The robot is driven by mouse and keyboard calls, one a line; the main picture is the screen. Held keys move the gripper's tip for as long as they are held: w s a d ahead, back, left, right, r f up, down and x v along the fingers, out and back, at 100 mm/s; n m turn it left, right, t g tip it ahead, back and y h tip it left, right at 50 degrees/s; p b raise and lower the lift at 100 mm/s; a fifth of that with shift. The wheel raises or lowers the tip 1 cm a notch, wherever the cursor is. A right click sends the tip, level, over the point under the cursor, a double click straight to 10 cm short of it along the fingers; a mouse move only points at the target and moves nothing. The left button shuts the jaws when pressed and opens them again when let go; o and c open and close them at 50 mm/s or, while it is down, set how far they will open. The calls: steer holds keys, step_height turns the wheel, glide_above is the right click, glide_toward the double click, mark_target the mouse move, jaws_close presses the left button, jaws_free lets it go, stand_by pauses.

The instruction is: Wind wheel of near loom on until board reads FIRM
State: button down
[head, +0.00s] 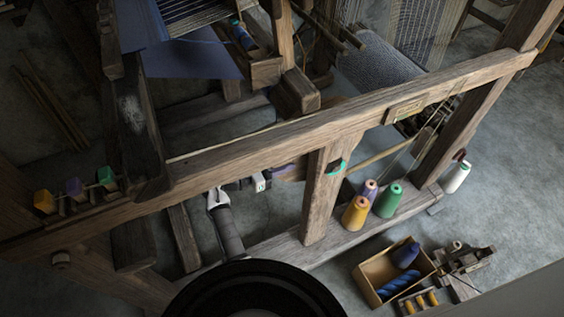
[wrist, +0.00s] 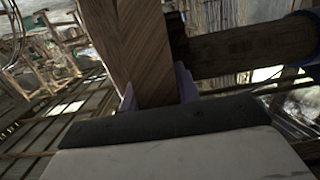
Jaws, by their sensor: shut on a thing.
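My gripper (head: 284,171) reaches under the long front beam (head: 250,143) of the near loom, partly hidden by it. In the wrist view its two pale purple fingers (wrist: 158,93) stand on either side of a brown wooden bar (wrist: 128,45) and are shut on it. I cannot tell which part of the wheel this bar is; no whole wheel shows. A dark wooden roller (wrist: 250,48) lies just right of the bar. A small plate (head: 405,109) is fixed on the beam at right; its writing is too small to read.
A teal ring (head: 337,167) shows at the upright post (head: 323,195). Yellow (head: 356,213), green (head: 388,200) and white (head: 457,177) cones stand right of it. An open box (head: 367,285) with yarn sits on the floor.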

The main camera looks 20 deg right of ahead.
steer(key=c, duration=1)
jaws_free()
steer(key=shift+f, duration=0.1)
